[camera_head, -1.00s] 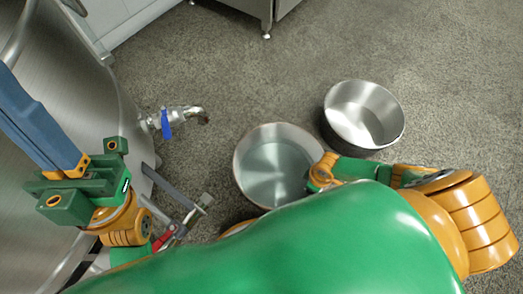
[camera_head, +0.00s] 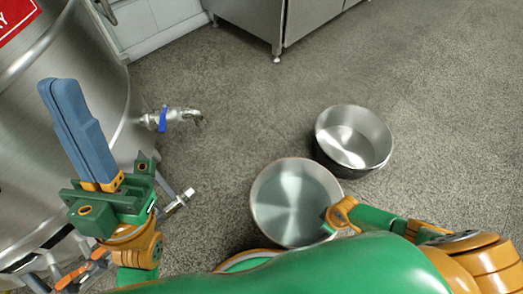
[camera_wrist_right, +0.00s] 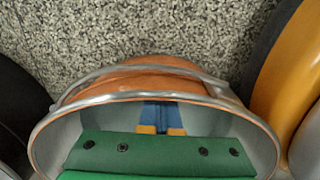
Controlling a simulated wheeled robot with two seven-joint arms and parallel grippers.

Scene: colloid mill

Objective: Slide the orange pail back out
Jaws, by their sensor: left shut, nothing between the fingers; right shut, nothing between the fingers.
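The orange pail (camera_head: 292,208) stands on the floor near the middle of the head view. Its grey metal inside shows there, and its orange outer wall (camera_wrist_right: 165,64) and metal rim show in the right wrist view. My right gripper (camera_wrist_right: 162,108) is shut and sits over the pail's mouth, its blue fingers pointing at the far rim. Whether they touch the wall I cannot tell. My left gripper (camera_head: 60,84) is shut and empty, raised in front of the steel tank at the left, apart from the pail.
A dark-sided metal pail (camera_head: 352,138) stands close behind the orange one, to the right. A tap with a blue lever (camera_head: 163,120) juts from the tank (camera_head: 100,60). A steel cabinet (camera_head: 310,20) stands at the back. Floor at the right is clear.

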